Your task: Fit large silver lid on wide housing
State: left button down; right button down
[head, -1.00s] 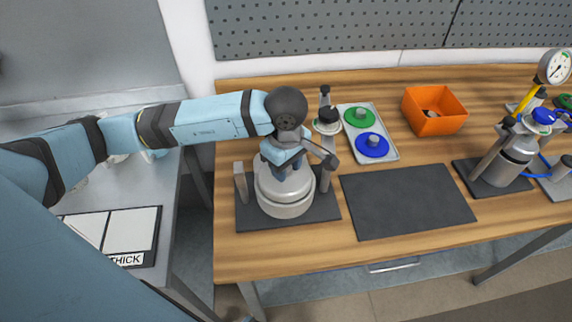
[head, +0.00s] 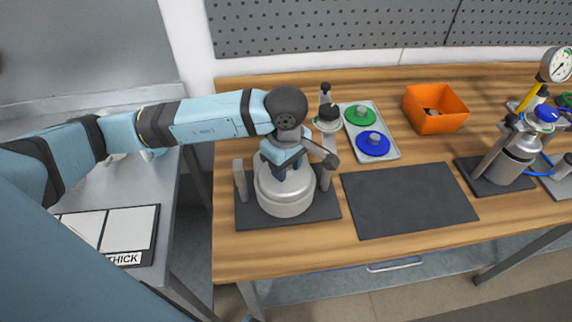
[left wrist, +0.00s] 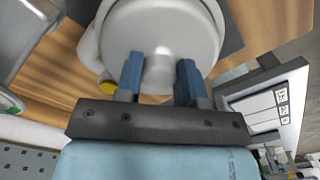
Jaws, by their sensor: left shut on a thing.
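The large silver lid (left wrist: 190,32) fills the top of the left wrist view, with its round knob between my blue fingers. My left gripper (left wrist: 160,75) is shut on that knob; in the head view my left gripper (head: 285,172) points down over the lid. The wide housing (head: 284,207) is a round silver body on a dark mat between two grey posts. The lid sits at the housing's top, and its seam with the housing is mostly hidden by my gripper, so I cannot tell whether it is fully seated. My right gripper is not in view.
A dark empty mat (head: 408,200) lies right of the housing. Behind are a grey tray (head: 391,146) with green and blue lids, and an orange bin (head: 436,122). A smaller silver vessel (head: 505,162) with a gauge stands at the right. Grey posts (head: 240,181) flank the housing closely.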

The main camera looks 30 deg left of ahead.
pick_arm(q)
jog(key=shift+f+b, duration=0.1)
jog(key=shift+b, duration=0.2)
jog(key=c, duration=0.7)
grip_release()
jog(key=shift+o, duration=0.2)
notch_tip(320, 180, up, 14)
jog(key=b, duration=0.1)
jog(key=shift+f, duration=0.1)
